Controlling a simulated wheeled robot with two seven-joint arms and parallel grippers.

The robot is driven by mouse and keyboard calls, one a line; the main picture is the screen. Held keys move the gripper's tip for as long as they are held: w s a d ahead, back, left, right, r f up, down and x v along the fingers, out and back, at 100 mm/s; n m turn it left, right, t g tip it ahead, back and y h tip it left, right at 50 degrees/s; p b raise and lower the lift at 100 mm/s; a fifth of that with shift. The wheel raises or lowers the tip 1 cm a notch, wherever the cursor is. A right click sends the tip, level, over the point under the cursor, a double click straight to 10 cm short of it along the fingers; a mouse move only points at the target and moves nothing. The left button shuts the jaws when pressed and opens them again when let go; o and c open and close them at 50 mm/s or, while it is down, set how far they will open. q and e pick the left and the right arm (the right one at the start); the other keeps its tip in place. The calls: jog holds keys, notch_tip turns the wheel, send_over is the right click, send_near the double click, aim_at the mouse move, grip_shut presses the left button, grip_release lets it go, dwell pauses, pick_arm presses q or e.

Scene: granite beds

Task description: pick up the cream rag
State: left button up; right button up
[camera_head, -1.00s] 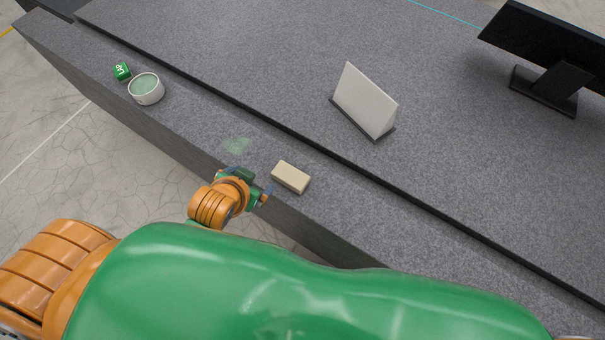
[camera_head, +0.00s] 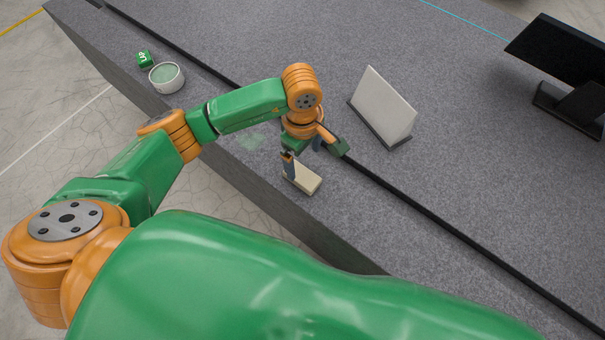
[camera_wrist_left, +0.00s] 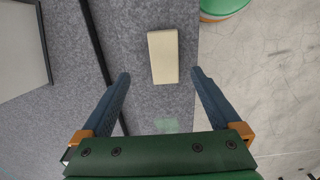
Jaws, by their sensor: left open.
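The cream rag (camera_head: 306,180) is a pale, block-shaped piece lying on the front ledge of the grey granite bed. It also shows in the left wrist view (camera_wrist_left: 163,56), near the ledge's edge. My left gripper (camera_head: 301,169) is above the rag in the head view and partly hides it. In the left wrist view the open fingers of my left gripper (camera_wrist_left: 160,75) spread to either side of the rag's near end, with nothing between them gripped. My right gripper is not in view.
A pale green smear (camera_head: 250,137) lies on the ledge left of the rag. A white upright panel (camera_head: 383,106) stands behind, and a black monitor (camera_head: 560,58) is at the right.

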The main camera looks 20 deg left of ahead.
aim_at(302, 175)
pick_arm(q)
jog(key=f, duration=0.4)
jog(key=f+p, duration=0.1)
jog(key=f, duration=0.2)
jog(key=shift+s+a, duration=0.1)
jog(key=shift+s, duration=0.25)
jog(key=shift+r, duration=0.1)
grip_shut()
jog(key=shift+r, duration=1.4)
jog(key=s+d+r+p, duration=0.1)
jog(key=s+d+r, duration=0.1)
jog(key=s+r, duration=0.8)
jog(key=s, duration=0.4)
jog(key=shift+d, duration=0.3)
jog(key=shift+w+r, duration=0.1)
